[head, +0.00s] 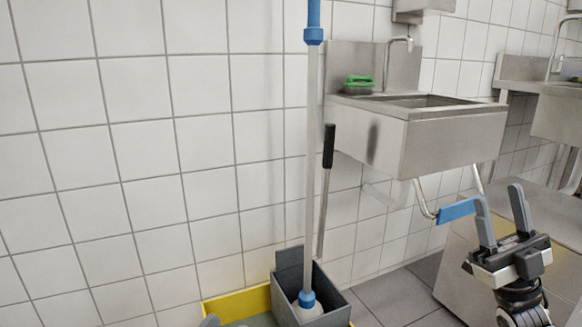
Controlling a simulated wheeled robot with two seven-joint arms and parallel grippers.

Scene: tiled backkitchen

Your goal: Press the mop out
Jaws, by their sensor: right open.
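A mop stands upright, its pale handle (313,160) with blue fittings rising out of the top of the picture. Its lower end with a blue collar is down in the grey wringer (331,299); the mop head is mostly hidden. The wringer sits at the yellow-rimmed mop bucket (234,301), cut off by the bottom edge. The wringer's lever (325,190) stands up beside the mop, with a black grip (329,146) on top. My right gripper (499,195) is open and empty, well to the right of the lever.
A steel sink (438,136) hangs on the tiled wall behind the lever, with a green item (359,84) on it. A blue pad (456,210) on the sink's bent rod shows close beside my right gripper's finger. Bare floor (390,296) lies right of the bucket.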

